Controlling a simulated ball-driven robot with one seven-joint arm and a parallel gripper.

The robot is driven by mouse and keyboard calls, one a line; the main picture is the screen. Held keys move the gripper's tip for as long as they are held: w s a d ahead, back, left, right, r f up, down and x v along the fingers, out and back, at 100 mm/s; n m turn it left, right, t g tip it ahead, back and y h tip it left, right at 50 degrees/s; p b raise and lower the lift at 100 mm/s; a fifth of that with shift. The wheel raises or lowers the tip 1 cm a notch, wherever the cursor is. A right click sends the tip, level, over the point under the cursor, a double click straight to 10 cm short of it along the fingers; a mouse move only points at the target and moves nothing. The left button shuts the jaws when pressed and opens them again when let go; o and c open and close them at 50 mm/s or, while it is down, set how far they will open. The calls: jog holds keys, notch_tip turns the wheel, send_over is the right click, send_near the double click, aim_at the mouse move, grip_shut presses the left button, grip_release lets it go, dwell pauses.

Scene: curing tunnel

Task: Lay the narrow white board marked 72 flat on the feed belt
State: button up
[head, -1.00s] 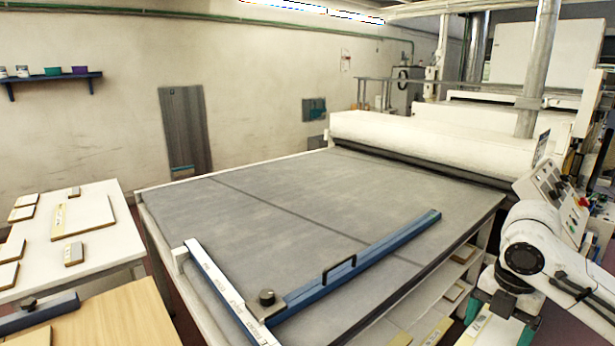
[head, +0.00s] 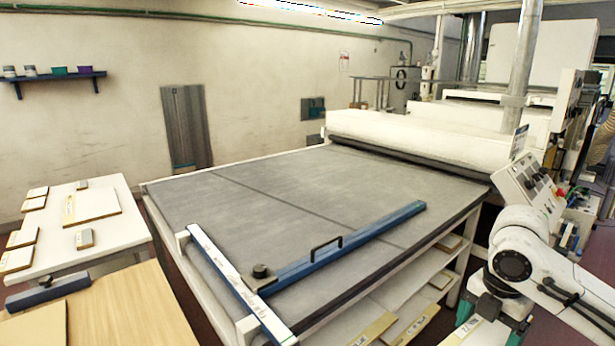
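The narrow white board marked 72 (head: 484,334) is at the lower right, with its yellow label facing up and its near end cut off by the picture edge. My gripper (head: 494,312) is on it, with dark and teal finger parts at its sides; it appears shut on the board, though the fingertips are partly hidden. The board is held to the right of the feed belt (head: 330,190), apart from it. The belt is a wide grey surface leading under a white roller housing.
A blue bar with a handle (head: 345,248) and a white rail (head: 235,285) lie across the belt's near part. Labelled boards (head: 412,322) lie on shelves under its right side. A white table (head: 60,240) with boards stands left. The belt's far part is clear.

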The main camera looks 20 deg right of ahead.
jog(key=w+a+f+m, duration=0.1)
jog(key=a+f+m, duration=0.6)
jog(key=a+m, duration=0.45)
jog(key=w+a+f+m, duration=0.1)
jog(key=a+f+m, duration=0.75)
jog(key=a, duration=0.55)
notch_tip(320, 180, down, 9)
jog(key=s, duration=0.2)
jog(key=shift+m, duration=0.3)
jog(key=shift+f, duration=0.1)
